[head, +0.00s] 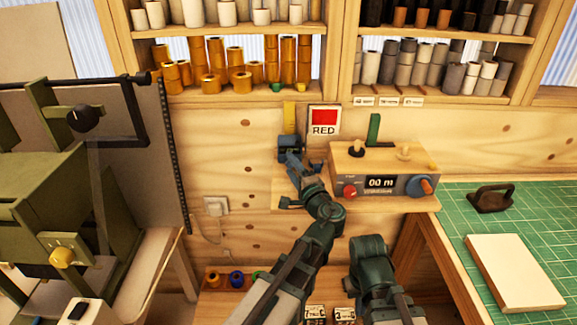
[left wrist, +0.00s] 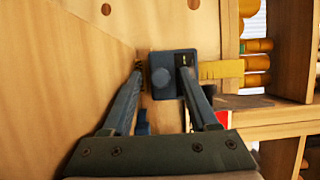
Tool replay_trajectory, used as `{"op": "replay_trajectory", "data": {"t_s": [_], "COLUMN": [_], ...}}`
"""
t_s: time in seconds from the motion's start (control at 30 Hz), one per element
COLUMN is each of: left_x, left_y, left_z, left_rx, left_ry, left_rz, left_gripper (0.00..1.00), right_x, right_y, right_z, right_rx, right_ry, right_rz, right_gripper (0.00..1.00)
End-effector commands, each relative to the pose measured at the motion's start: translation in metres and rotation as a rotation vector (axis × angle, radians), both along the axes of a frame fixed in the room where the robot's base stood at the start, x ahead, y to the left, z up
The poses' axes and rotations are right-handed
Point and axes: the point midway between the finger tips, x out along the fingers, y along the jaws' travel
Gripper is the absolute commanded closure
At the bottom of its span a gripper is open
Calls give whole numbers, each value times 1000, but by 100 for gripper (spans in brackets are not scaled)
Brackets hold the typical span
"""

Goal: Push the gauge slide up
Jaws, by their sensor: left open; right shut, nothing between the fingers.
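The gauge slide is a dark blue block (head: 290,143) on the wooden wall, at the lower end of a yellow strip (head: 289,117). In the left wrist view the slide (left wrist: 179,63) carries a round knob (left wrist: 160,78), and the yellow strip (left wrist: 222,70) runs off to the right. My left gripper (head: 293,157) is at the slide. Its open fingers (left wrist: 162,80) stand on either side of the knob, the right one overlapping the block in the picture. I cannot tell whether they touch it. My right gripper is not visible.
A RED sign (head: 324,120) hangs right of the strip. A wooden box with a display (head: 381,183) and knobs stands on a ledge to the right. Shelves of rolls (head: 237,58) are above. A green machine (head: 60,170) stands left, a green cutting mat (head: 545,215) lies right.

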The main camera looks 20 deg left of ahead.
Motion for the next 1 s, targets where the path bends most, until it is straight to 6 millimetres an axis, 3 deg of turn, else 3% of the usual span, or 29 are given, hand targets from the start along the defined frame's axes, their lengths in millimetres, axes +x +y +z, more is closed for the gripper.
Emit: {"op": "replay_trajectory", "data": {"t_s": [0.07, 0.4, 1.0], "left_x": [0, 0, 0], "left_y": [0, 0, 0], "left_z": [0, 0, 0], "left_rx": [0, 0, -1], "left_ry": [0, 0, 0], "left_rz": [0, 0, 0], "left_gripper": [42, 100, 100], "right_x": [0, 0, 0], "right_y": [0, 0, 0], "right_z": [0, 0, 0], "right_rx": [0, 0, 0], "right_ry": [0, 0, 0], "right_rz": [0, 0, 0], "right_gripper": [100, 100, 100]}}
